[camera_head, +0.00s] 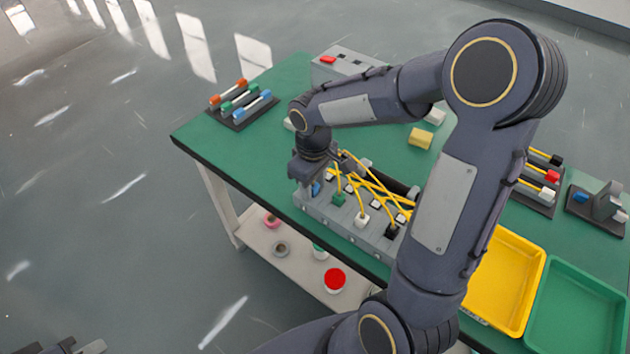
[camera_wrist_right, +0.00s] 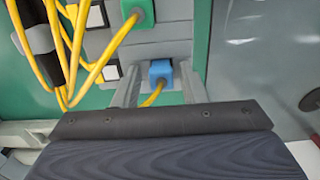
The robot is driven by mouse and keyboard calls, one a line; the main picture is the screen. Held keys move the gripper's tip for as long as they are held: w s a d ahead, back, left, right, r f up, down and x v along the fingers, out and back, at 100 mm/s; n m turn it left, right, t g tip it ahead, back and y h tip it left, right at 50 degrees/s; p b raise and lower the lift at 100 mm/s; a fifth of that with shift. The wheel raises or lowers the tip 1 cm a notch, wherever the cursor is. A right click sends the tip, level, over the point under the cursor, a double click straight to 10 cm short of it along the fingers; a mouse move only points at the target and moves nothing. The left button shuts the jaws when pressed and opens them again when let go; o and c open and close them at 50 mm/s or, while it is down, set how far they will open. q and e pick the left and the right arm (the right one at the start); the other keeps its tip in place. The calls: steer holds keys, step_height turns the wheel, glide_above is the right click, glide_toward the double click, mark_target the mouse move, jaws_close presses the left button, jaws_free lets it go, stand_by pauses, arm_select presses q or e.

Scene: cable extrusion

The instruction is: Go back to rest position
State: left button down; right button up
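A grey connector block (camera_head: 345,225) stands along the near edge of the green table (camera_head: 205,140). Yellow cables (camera_head: 370,180) cross over it to a green plug (camera_head: 339,198), a white plug (camera_head: 362,220), a black plug (camera_head: 391,231) and a blue plug (camera_head: 316,188). My right gripper (camera_wrist_right: 160,88) is open at the block's left end. In the right wrist view the blue plug (camera_wrist_right: 160,72) sits in the block between its fingers, with gaps on both sides. My left gripper (camera_head: 78,347) is partly cut off at the bottom left, away from the table; its opening is unclear.
A rack of coloured pieces (camera_head: 241,103) lies at the table's far left. A grey box with a red button (camera_head: 345,62) and a yellow block (camera_head: 420,138) lie behind my right arm. Yellow (camera_head: 537,262) and green (camera_head: 580,308) trays are at right. A lower shelf (camera_head: 300,275) holds several spools.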

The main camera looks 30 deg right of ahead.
step_height(320, 180, up, 7)
steer(key=shift+f+p, duration=0.1)
steer(key=shift+p, duration=0.35)
steer(key=shift+s+d+r, duration=0.1)
steer(key=shift+s+r, duration=0.05)
steer(key=shift+r, duration=0.5)
steer(key=s+a+r+m+t+y+p, duration=0.2)
steer(key=s+r+m, duration=0.1)
steer(key=s, duration=0.5)
steer(key=s+a+r+m+t+y+p, duration=0.1)
steer(key=s+a+r+m+t+p, duration=0.1)
steer(key=s, duration=0.6)
step_height(320, 180, up, 2)
steer(key=shift+s+a+r+m+t+y+p, duration=0.3)
steer(key=shift+s+m+t+y+p, duration=0.15)
steer(key=shift+t, duration=0.35)
steer(key=shift+w, duration=0.15)
